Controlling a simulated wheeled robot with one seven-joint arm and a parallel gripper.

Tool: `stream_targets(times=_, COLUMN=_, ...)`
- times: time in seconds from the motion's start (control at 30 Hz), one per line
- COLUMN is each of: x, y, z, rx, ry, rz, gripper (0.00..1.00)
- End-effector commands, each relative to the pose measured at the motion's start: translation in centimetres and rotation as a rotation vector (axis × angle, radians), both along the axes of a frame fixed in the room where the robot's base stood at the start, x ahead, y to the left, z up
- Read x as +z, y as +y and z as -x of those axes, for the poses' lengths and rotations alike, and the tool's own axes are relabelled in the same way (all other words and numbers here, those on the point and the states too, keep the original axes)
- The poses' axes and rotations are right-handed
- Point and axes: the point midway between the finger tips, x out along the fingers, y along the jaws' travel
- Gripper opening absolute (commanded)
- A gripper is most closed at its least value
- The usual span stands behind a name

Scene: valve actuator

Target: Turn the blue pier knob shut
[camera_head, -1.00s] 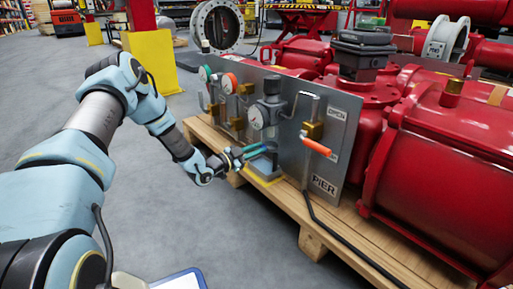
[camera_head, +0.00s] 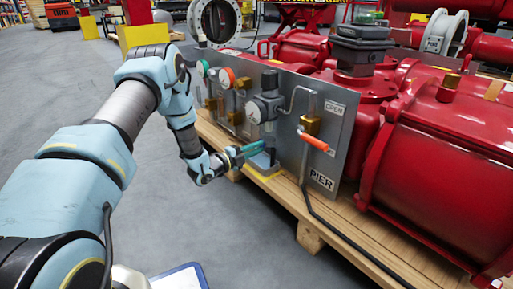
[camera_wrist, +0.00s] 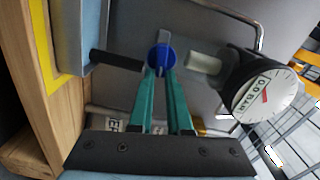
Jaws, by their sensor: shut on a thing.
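The blue knob (camera_wrist: 161,56) shows in the wrist view as a round blue piece with a grey bar across it, in front of the grey panel. My gripper's two teal fingers (camera_wrist: 161,76) reach up to it and are shut on it, close together at the tips. In the head view my gripper (camera_head: 258,148) is at the lower front of the grey panel (camera_head: 294,155), below the pressure gauge. The knob itself is hidden there behind the fingers. The PIER label (camera_head: 321,180) is at the panel's lower right.
A gauge (camera_wrist: 264,96) is close on the right of the fingers in the wrist view. An orange-handled lever (camera_head: 313,142) sticks out right of my gripper. Red machinery (camera_head: 450,170) fills the right side, on a wooden pallet (camera_head: 345,235).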

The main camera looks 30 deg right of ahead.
Motion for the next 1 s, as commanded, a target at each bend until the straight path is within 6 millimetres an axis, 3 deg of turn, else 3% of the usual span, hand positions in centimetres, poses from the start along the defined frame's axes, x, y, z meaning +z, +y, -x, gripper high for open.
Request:
stream_targets(times=0.4, x=-0.46, y=0.09, z=0.03, rx=0.001, ry=-0.177, rz=-0.038, gripper=0.0)
stream_targets(times=0.93, x=-0.52, y=0.13, z=-0.01, rx=0.002, ry=-0.2, rz=-0.042, gripper=0.0)
stream_targets(times=0.97, x=-0.52, y=0.14, z=-0.01, rx=0.002, ry=-0.2, rz=-0.042, gripper=0.17)
stream_targets(times=1.0, x=-0.52, y=0.14, z=-0.02, rx=0.002, ry=-0.2, rz=-0.042, gripper=0.22)
